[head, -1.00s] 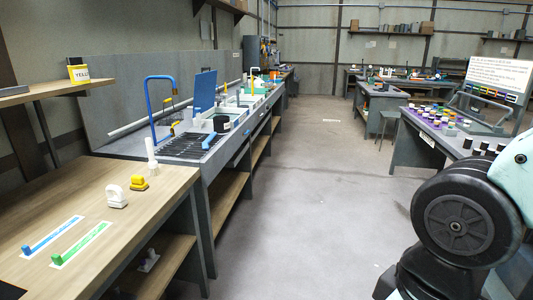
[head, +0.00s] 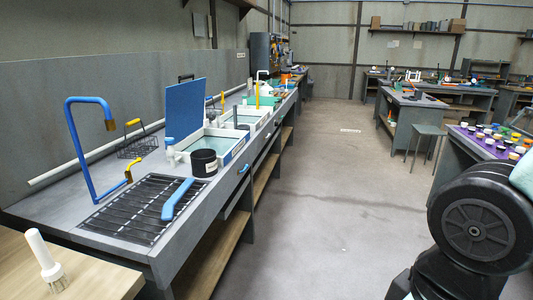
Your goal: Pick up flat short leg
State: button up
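I cannot pick out a flat short leg for certain in the head view. A short blue bent piece (head: 178,200) lies on a black slatted rack (head: 130,214) set in the grey bench. A tall blue bent tube (head: 72,140) with a yellow-brown end stands behind the rack. My gripper is not in view; only a part of my own arm shows at the lower right.
The long grey bench (head: 215,200) runs along the left wall with sinks, a blue panel (head: 185,107) and a black pot (head: 204,162). A wooden table with a white brush (head: 45,262) is at lower left. The middle aisle is clear. A stool (head: 427,137) stands right.

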aim_at(168, 213)
jog(key=i+l+u, duration=0.15)
jog(key=i+u, duration=0.25)
jog(key=i, duration=0.3)
jog(key=i+l+u, duration=0.4)
jog(key=i, duration=0.25)
jog(key=i+l+u, duration=0.4)
jog(key=i+u, duration=0.15)
jog(key=u, duration=0.35)
jog(key=i+u, duration=0.15)
jog(key=u, duration=0.3)
jog(key=i+l+u, duration=0.15)
jog(key=u, duration=0.35)
